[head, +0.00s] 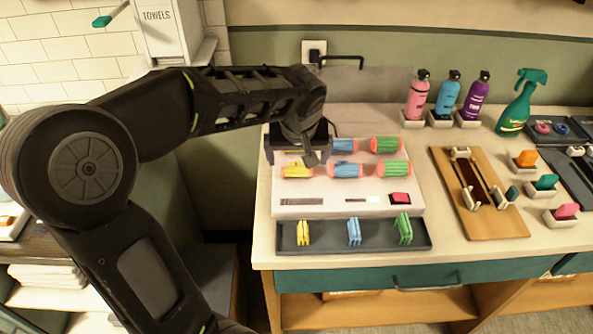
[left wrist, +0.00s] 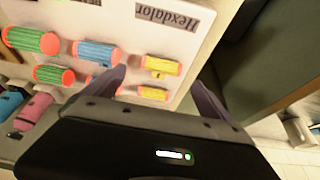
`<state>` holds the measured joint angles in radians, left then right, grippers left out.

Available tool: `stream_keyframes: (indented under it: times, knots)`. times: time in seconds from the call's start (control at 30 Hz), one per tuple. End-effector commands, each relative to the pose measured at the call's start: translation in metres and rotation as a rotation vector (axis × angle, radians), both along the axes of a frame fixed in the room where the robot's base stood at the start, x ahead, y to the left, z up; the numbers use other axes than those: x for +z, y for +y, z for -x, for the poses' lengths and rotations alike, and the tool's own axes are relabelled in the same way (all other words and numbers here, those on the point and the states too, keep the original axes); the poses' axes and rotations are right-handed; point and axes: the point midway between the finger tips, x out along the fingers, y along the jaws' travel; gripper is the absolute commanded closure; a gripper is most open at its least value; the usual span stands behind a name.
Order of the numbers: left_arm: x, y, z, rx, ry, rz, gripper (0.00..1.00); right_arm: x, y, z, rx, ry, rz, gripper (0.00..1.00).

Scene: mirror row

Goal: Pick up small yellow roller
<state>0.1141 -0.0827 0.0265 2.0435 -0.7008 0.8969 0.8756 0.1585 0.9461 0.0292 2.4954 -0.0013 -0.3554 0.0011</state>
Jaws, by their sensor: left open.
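Two yellow rollers with orange ends show in the left wrist view. The smaller yellow roller (left wrist: 153,93) is in the row nearer my gripper body, and the larger yellow roller (left wrist: 160,65) lies beyond it. In the head view the larger yellow roller (head: 297,172) shows at the front left of the white board, while my gripper hides the smaller one. My left gripper (head: 298,156) is open above the board's left side. In the left wrist view its fingertips (left wrist: 157,79) appear on either side of the yellow rollers, with nothing held. My right gripper is not in view.
Beside the yellow rollers are blue rollers (head: 346,170) and green rollers (head: 393,169) on the white board (head: 350,212). A dark tray (head: 380,236) with coloured clips lies in front. Bottles (head: 447,98) stand at the back; a wooden board (head: 480,220) lies to the right.

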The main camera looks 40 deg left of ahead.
Motion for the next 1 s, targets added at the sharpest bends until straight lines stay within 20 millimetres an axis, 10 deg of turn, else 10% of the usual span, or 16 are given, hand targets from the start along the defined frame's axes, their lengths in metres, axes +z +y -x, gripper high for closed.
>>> stream_keyframes:
  times: [0.5,1.0]
  knots:
    - [-0.046,0.014,-0.013,0.001,0.003,0.000,0.05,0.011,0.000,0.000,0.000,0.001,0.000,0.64]
    - [-0.048,0.014,-0.014,0.000,0.000,0.000,0.05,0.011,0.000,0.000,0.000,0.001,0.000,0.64]
